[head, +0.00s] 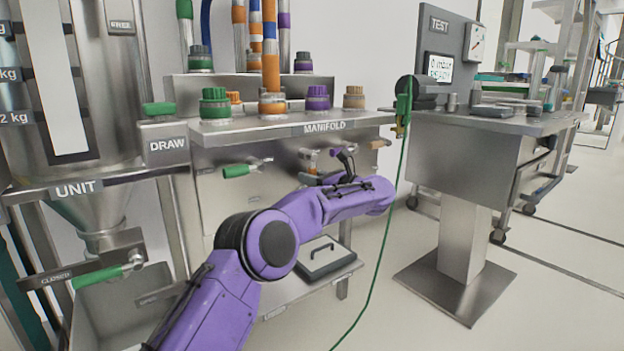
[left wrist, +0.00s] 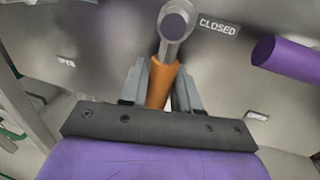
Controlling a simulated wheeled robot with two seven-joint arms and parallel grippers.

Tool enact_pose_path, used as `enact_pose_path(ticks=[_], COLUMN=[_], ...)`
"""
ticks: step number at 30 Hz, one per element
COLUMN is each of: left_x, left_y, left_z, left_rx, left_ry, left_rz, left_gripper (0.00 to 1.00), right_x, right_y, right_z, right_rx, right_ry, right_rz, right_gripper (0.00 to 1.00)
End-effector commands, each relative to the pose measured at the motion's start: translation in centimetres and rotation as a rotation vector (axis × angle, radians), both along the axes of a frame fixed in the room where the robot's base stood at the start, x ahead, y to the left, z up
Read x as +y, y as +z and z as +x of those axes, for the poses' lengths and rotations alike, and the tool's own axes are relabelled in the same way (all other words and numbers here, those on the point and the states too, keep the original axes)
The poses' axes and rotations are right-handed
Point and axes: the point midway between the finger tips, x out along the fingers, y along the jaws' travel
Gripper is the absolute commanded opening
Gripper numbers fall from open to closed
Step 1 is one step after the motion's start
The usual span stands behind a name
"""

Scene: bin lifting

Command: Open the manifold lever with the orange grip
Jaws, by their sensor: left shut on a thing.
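In the left wrist view the lever's orange grip (left wrist: 160,84) lies between the two grey fingers of my left gripper (left wrist: 163,88), which is shut on it. The lever's metal pivot (left wrist: 175,24) is at the top, beside a CLOSED label (left wrist: 218,26). An OPEN label (left wrist: 66,62) is farther left. In the head view my purple left arm (head: 340,203) reaches to the front of the steel manifold (head: 240,150), and the gripper there is partly hidden by the arm. My right gripper is not in view.
A purple grip (left wrist: 288,56) is close on the right in the left wrist view. In the head view a green-handled lever (head: 246,167) is left of my gripper and a tan-handled one (head: 379,144) right. A green hose (head: 389,220) hangs beside my arm. The test bench (head: 470,165) stands right.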

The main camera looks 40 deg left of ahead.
Motion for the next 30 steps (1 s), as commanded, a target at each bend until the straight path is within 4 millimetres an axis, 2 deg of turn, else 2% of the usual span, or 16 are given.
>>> enact_pose_path(ticks=[3,4,5,13,16,19,24,30], left_x=[-0.2,-0.2,-0.2,0.0,-0.6,-2.5,-6.8,-10.1], left_y=[-0.1,-0.1,-0.1,0.0,0.1,0.4,0.4,0.2], left_z=[0.1,0.1,0.1,0.0,0.0,0.0,-0.1,-0.3], left_rx=[-0.003,-0.003,-0.003,-0.001,0.0,0.001,0.001,0.0], left_ry=[-0.002,-0.002,-0.002,0.0,-0.002,-0.004,-0.006,-0.003], left_rz=[-0.003,-0.003,-0.003,-0.001,0.0,0.001,0.001,-0.001], left_gripper=[0.0,0.38,0.47,0.49,0.49,0.49,0.49,0.49], right_x=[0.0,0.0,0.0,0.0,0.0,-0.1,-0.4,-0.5], right_y=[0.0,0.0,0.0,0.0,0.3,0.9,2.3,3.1], right_z=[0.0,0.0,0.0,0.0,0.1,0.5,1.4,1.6], right_rx=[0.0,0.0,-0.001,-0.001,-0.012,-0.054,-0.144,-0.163], right_ry=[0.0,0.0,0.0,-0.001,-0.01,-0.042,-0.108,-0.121], right_rz=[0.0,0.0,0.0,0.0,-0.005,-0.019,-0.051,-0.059], right_gripper=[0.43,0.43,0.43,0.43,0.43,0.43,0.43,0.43])
